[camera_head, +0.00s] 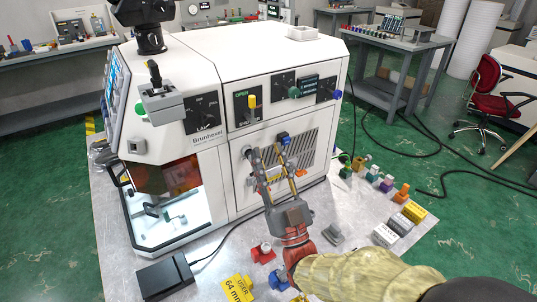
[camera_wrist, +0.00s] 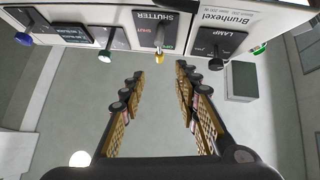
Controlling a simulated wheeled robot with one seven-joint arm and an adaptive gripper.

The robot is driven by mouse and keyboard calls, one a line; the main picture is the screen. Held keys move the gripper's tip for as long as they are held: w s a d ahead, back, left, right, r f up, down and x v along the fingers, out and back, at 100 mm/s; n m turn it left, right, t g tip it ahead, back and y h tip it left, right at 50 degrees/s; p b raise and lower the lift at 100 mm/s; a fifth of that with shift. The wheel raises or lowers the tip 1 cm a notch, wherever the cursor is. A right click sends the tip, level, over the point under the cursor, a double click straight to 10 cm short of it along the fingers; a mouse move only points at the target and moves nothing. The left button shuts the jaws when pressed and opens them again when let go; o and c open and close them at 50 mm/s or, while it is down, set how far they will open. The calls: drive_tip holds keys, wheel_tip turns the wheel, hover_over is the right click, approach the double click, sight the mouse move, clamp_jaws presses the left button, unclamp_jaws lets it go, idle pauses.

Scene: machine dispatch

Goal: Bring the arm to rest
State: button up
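My gripper (camera_head: 270,148) is in front of the lower front of the white machine (camera_head: 270,75), in the head view. Its two fingers point up and away, spread apart, with nothing seen between them. In the wrist view the fingers (camera_wrist: 157,72) are also apart, over bare grey surface. My arm comes in from the lower right, partly in a tan sleeve. The machine's yellow shutter lever (camera_head: 252,101) is above the fingers; the lever also shows at the top of the wrist view (camera_wrist: 159,57). I cannot tell whether a fingertip touches the machine.
The grey worktop (camera_head: 225,228) carries a black box (camera_head: 165,276), a yellow "USER 64 mm" label (camera_head: 238,289), a red part (camera_head: 262,251) and a grey part (camera_head: 333,234) near my wrist. Several coloured parts line the right side. Green (camera_head: 294,92) and blue knobs protrude from the machine.

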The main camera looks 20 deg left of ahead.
drive_tip(key=w+d+r+m+g+h+p, duration=0.2)
drive_tip(key=w+d+m+g+h+p, duration=0.15)
drive_tip(key=w+d+h, duration=0.75)
drive_tip(key=s+d+f+m+g+h, duration=0.1)
drive_tip(key=s+d+h, duration=0.1)
drive_tip(key=s+d, duration=0.35)
drive_tip(key=s+d+f+m+g+h+p, duration=0.1)
drive_tip(key=s+d+f+g, duration=0.1)
drive_tip(key=s+d, duration=0.4)
drive_tip(key=s+d+f+m+g+h+p, duration=0.1)
drive_tip(key=s+d+g, duration=0.3)
drive_tip(key=s, duration=0.6)
drive_tip(key=s+d+f+m+g+h+p, duration=0.1)
drive_tip(key=s+d+f+m+g+h, duration=0.1)
drive_tip(key=s+d, duration=0.5)
drive_tip(key=shift+s+d+f+g+p, duration=0.3)
drive_tip(key=shift+s+f+g, duration=0.55)
drive_tip(key=shift+s+g, duration=0.15)
